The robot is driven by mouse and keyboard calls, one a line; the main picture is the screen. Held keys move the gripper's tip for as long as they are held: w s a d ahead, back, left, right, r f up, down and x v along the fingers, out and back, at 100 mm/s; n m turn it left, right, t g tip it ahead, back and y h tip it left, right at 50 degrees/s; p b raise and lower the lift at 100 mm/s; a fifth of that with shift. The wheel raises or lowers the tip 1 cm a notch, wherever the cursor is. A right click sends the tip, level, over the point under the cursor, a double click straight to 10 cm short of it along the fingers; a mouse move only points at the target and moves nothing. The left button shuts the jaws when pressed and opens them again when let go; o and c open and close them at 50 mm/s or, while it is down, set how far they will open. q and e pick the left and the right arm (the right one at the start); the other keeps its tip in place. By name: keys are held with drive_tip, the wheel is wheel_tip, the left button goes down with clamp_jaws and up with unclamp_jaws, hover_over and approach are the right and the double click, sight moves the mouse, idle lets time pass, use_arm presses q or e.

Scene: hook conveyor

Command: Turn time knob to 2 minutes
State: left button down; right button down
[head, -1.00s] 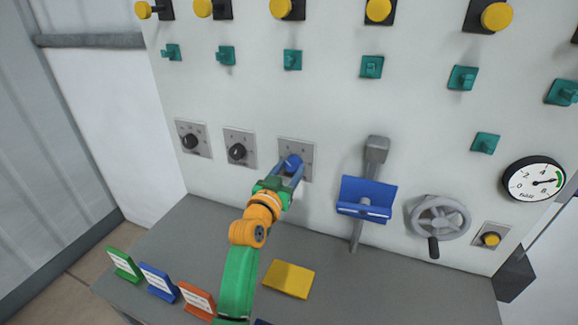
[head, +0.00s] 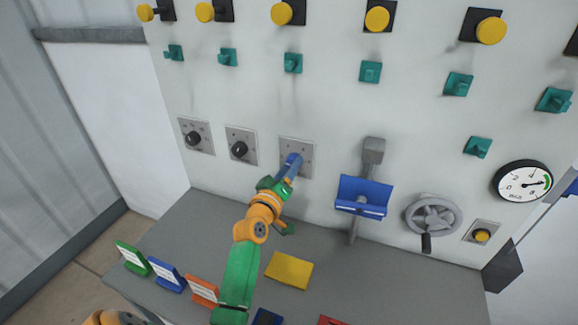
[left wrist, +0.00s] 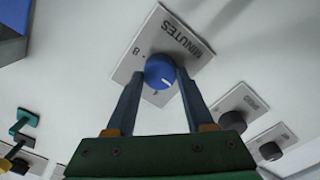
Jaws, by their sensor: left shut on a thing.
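The time knob (left wrist: 160,68) is a round blue dial with a short white mark on its face. It sits on a grey plate (left wrist: 190,57) lettered MINUTES, with an 8 readable; the other figures are unclear or hidden. My left gripper (head: 293,160) is shut on the knob, one blue finger on each side. In the head view the fingers and wrist cover most of the knob, and its plate (head: 306,147) shows around them. My right gripper is not seen.
Two black knobs (head: 193,138) (head: 239,149) stand left on the panel. A lever with a blue holder (head: 361,194), a grey handwheel (head: 433,214) and a pressure gauge (head: 523,181) are right.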

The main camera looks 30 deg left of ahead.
use_arm(q)
drive_tip(key=shift+n, duration=0.3)
idle(0.4)
drive_tip(key=shift+c, duration=1.8)
unclamp_jaws()
drive_tip(key=shift+o, duration=0.4)
drive_tip(key=shift+w, duration=0.1)
drive_tip(key=v, duration=0.7)
